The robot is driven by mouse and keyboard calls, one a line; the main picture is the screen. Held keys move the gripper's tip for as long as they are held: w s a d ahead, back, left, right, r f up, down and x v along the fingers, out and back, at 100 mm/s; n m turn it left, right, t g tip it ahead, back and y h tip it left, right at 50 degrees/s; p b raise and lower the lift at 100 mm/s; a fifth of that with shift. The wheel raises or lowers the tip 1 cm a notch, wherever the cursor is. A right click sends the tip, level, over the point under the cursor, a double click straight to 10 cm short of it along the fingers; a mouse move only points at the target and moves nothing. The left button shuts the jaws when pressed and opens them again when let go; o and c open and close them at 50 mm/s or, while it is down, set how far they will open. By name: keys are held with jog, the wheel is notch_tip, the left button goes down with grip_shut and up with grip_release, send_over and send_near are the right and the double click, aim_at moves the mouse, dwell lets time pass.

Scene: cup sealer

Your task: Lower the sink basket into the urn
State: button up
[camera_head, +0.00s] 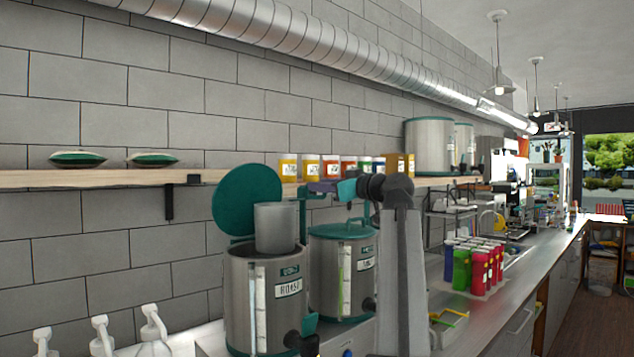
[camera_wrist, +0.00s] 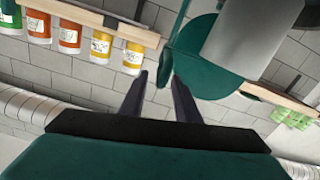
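The sink basket, a plain grey cylinder (camera_head: 275,228), stands upright in the open mouth of the left urn (camera_head: 262,300), its upper part above the rim. It also shows at the upper right of the wrist view (camera_wrist: 250,40). A green strip that looks like its handle (camera_head: 303,212) is on its right. My gripper (camera_head: 323,188) is to the right of the basket, above the second urn. In the wrist view its two dark fingers (camera_wrist: 161,78) are apart. The strip passes between their tips with slim gaps visible. The basket's bottom is hidden by the urn rim.
The urn's round green lid (camera_head: 247,198) stands open behind the basket. A second urn (camera_head: 342,265) with its lid on is close on the right. A wall shelf (camera_head: 100,179) with jars (camera_head: 330,167) runs behind. White pump bottles (camera_head: 152,330) stand at the front left.

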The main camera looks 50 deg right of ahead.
jog(key=shift+w+d, duration=0.1)
jog(key=shift+w, duration=1.1)
grip_shut()
